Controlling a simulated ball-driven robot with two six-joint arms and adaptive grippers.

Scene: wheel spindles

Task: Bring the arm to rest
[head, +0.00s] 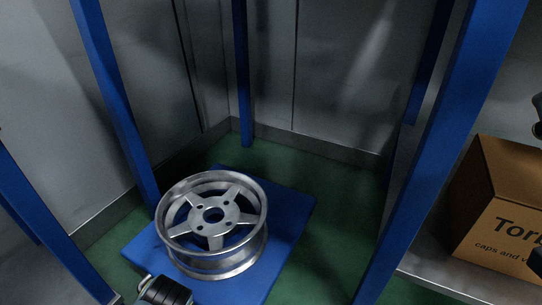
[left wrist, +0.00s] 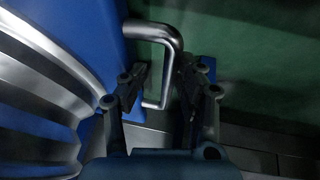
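In the left wrist view my left gripper (left wrist: 166,78) is open, its two dark fingers apart. A bent metal handle (left wrist: 166,40) on the edge of a blue plate (left wrist: 108,14) passes between the fingers, and I see a gap on either side of it. In the head view a part of my left arm (head: 165,291) shows at the bottom edge; its fingers are hidden there. Dark parts at the right edge of the head view seem to be my right arm (head: 537,116), cut off by the frame, so its finger state cannot be read.
A silver five-spoke wheel (head: 213,222) lies flat on a blue platform (head: 296,204), close to my left arm. Blue posts (head: 120,110) frame this bay. Green floor (head: 345,190) is clear right of the platform. A cardboard box (head: 490,210) stands on a grey shelf (head: 440,278) at right.

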